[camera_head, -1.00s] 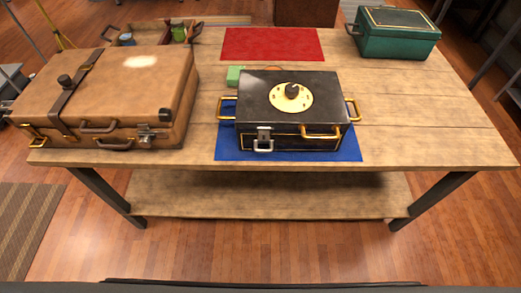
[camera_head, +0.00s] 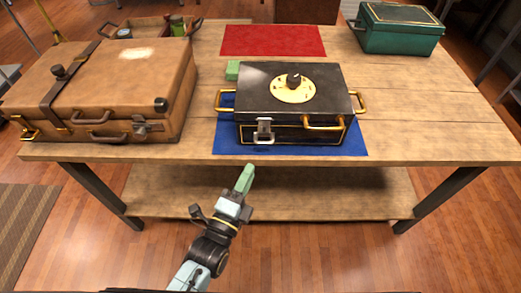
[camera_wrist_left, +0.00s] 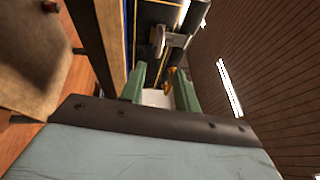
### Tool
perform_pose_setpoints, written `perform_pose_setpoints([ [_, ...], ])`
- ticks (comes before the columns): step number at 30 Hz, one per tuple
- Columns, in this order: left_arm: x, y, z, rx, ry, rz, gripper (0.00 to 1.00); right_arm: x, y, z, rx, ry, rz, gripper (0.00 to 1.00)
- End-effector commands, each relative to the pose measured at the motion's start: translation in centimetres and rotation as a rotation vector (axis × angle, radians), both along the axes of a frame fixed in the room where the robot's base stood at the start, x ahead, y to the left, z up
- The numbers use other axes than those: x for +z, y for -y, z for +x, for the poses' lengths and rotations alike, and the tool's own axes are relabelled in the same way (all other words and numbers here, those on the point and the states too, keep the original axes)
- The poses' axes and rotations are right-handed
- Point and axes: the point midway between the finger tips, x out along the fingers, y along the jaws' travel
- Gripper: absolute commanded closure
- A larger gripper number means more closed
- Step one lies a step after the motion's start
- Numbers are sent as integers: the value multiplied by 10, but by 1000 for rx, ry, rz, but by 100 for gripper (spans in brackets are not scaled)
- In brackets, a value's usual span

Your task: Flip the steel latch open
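The steel latch (camera_head: 264,130) is on the front face of a black box (camera_head: 290,88) with brass handles and a round gold plate with a dark knob on its lid. The latch hangs against the front, left of the front brass handle. It also shows in the left wrist view (camera_wrist_left: 174,41), beyond the fingers. My left gripper (camera_head: 246,178) is in front of the table edge, below and slightly left of the latch, apart from it. In the left wrist view its two green fingers (camera_wrist_left: 161,88) stand apart, with nothing gripped. My right gripper is out of view.
The box stands on a blue mat (camera_head: 340,145) near the front edge of the wooden table (camera_head: 420,120). A brown suitcase (camera_head: 130,75) is at left. A red mat (camera_head: 272,40) and a green box (camera_head: 398,35) lie behind. The table's right side is clear.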

Motion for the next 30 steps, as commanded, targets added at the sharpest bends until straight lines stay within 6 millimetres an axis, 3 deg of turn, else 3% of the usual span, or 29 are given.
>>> perform_pose_setpoints([
  [6,7,18,44,0,1,-3,68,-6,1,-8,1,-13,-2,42],
  [12,10,29,68,0,-2,-2,68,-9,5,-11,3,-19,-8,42],
  [25,11,32,76,0,-4,-1,68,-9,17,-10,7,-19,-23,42],
  [30,11,32,76,0,-4,-1,91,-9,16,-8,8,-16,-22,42],
])
